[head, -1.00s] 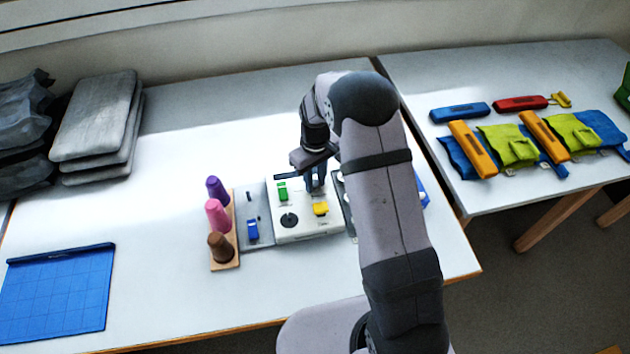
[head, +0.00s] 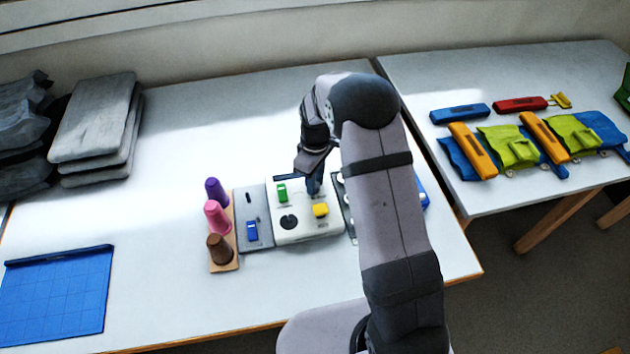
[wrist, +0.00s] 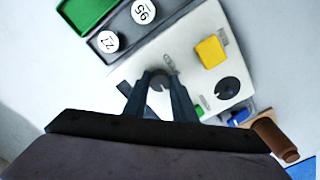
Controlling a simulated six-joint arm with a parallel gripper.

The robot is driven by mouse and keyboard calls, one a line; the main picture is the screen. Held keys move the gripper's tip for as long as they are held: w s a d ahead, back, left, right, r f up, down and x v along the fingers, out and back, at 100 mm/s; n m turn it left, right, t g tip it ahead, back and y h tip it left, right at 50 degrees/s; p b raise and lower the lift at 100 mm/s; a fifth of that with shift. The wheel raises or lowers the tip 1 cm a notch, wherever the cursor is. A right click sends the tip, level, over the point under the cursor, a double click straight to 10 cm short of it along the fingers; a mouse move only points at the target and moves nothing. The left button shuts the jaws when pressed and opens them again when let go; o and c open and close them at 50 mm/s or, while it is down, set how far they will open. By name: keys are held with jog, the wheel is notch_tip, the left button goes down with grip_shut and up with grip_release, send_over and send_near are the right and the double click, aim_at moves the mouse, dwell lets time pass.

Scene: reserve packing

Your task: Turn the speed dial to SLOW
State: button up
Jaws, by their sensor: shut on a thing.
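A white control box (head: 325,229) stands on the near table. In the wrist view, my gripper (wrist: 160,82) points down at the box and is shut on a small round grey dial (wrist: 160,78), which sits between the fingertips. In the head view, my gripper (head: 314,189) is over the box's back right part and the fingers hide the dial there. The box also carries a green switch (head: 282,192), a yellow block (head: 320,210) and a black round disc (head: 289,221). The dial's markings and setting are too small to read.
A rack with purple, pink and brown pegs (head: 218,248) and a grey plate with a blue switch (head: 252,231) stand left of the box. White-topped round pieces (wrist: 105,41) lie in a tray beside it. Grey pads (head: 95,115) and a blue mat (head: 55,295) lie farther left.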

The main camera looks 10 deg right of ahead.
jog(key=o, duration=1)
jog(key=shift+o, duration=0.2)
jog(key=shift+r, duration=0.15)
jog(key=shift+r+b, duration=1.05)
jog(key=shift+r, duration=2.5)
jog(key=s+d+r+m, duration=0.2)
jog(key=s+m, duration=0.7)
jog(key=s, duration=1.6)
